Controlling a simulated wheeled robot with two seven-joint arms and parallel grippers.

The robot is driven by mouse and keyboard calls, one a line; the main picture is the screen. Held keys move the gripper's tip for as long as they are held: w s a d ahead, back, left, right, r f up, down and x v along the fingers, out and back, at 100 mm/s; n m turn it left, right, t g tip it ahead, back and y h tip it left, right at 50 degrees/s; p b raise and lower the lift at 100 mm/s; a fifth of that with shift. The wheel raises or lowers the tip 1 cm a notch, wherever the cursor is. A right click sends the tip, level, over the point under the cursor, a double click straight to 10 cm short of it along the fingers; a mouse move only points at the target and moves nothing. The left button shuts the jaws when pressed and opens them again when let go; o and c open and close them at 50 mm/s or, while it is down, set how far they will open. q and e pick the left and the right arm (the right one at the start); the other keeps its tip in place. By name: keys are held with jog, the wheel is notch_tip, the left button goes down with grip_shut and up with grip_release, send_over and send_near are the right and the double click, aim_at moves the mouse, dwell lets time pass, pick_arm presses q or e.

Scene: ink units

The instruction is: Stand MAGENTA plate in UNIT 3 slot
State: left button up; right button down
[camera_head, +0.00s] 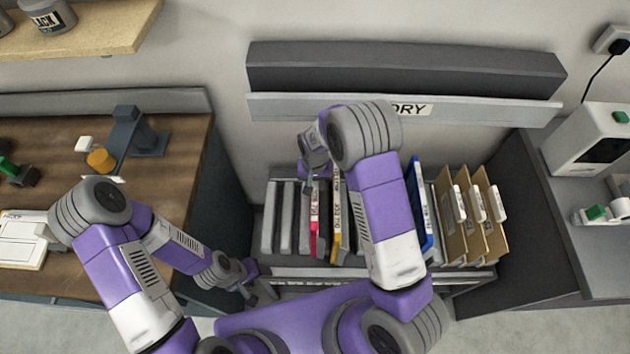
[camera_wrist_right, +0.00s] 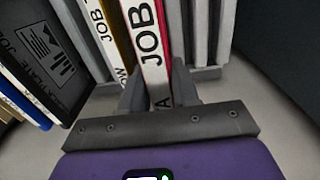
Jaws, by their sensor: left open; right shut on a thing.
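The magenta plate (camera_head: 313,242) stands upright in the rack, its white JOB label facing out. It also shows in the right wrist view (camera_wrist_right: 150,42). My right gripper (camera_head: 308,182) reaches down from above and is shut on this plate, one finger on each side. My left gripper (camera_head: 258,290) is open and empty, low in front of the rack's left end. I cannot make out a UNIT 3 slot label; my right arm covers part of the rack.
The rack (camera_head: 290,272) also holds a yellow plate (camera_head: 337,235) beside the magenta one, grey upright pieces (camera_head: 285,225), a blue plate (camera_head: 418,205) and several brown folders (camera_head: 470,225). A wooden bench (camera_head: 60,150) lies left, a grey counter right.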

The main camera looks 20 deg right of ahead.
notch_tip(320, 180, down, 9)
jog(key=b, duration=0.6)
jog(key=shift+r, duration=0.15)
jog(key=shift+f+b, duration=0.35)
dwell(0.4)
jog(key=c, duration=0.8)
grip_release()
jog(key=shift+o, duration=0.2)
jog(key=shift+r+p, duration=0.75)
jog(key=shift+r, duration=3.05)
